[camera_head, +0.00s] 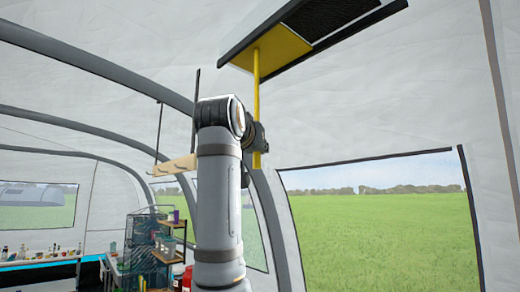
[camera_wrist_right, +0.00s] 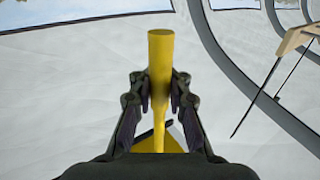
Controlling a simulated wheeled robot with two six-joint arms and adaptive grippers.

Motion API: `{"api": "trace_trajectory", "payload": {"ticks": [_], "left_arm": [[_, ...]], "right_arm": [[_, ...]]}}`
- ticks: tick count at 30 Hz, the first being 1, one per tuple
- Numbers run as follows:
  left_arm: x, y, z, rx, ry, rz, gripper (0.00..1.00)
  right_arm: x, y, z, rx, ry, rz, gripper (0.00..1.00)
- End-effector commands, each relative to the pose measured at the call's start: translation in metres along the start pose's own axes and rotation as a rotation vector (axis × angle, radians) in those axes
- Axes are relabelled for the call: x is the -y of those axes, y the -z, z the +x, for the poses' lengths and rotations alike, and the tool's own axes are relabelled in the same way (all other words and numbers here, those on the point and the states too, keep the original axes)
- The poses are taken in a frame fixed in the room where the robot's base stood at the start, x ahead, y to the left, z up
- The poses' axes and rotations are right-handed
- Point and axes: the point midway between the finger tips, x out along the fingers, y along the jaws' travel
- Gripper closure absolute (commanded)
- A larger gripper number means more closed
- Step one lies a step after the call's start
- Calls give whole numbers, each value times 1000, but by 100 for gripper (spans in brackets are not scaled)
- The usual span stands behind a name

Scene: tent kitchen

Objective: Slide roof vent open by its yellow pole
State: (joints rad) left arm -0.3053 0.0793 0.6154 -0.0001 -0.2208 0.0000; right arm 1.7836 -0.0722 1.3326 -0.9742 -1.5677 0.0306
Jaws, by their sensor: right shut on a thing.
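The yellow pole (camera_head: 257,92) hangs straight down from the yellow vent panel (camera_head: 285,45) in the roof. The panel covers the left part of the vent frame, and dark mesh (camera_head: 335,14) shows to its right. My right gripper (camera_head: 257,138) is at the lower part of the pole, partly hidden behind my arm. In the right wrist view, my right gripper (camera_wrist_right: 160,88) has its fingers on both sides of the pole (camera_wrist_right: 160,52), shut on it. The panel (camera_wrist_right: 152,141) shows partly at the bottom there. My left gripper is in neither view.
A wooden bar (camera_head: 174,165) hangs on dark rods left of my arm. A shelf rack (camera_head: 145,245) with small items stands below it. A counter with bottles (camera_head: 45,256) is at the far left. A tent window (camera_head: 385,215) is at the right. Space around the pole looks clear.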

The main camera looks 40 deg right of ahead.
Motion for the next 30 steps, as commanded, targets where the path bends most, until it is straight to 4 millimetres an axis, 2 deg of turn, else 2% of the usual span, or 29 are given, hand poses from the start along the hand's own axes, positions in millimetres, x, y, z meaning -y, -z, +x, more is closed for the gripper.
{"api": "trace_trajectory", "payload": {"ticks": [1,6,14,17,20,27,30], "left_arm": [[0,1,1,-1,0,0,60],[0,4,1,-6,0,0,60],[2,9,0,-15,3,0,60],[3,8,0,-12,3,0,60],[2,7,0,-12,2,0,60],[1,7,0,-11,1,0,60],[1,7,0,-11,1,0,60]], "right_arm": [[3,-4,0,9,5,-4,84],[2,-2,0,6,3,-3,60],[1,-1,0,3,1,-1,60],[1,-1,-6,1,3,-1,60],[2,0,-23,0,6,0,60],[4,-1,-82,0,8,-1,60],[4,-1,-102,2,7,-2,60]]}}
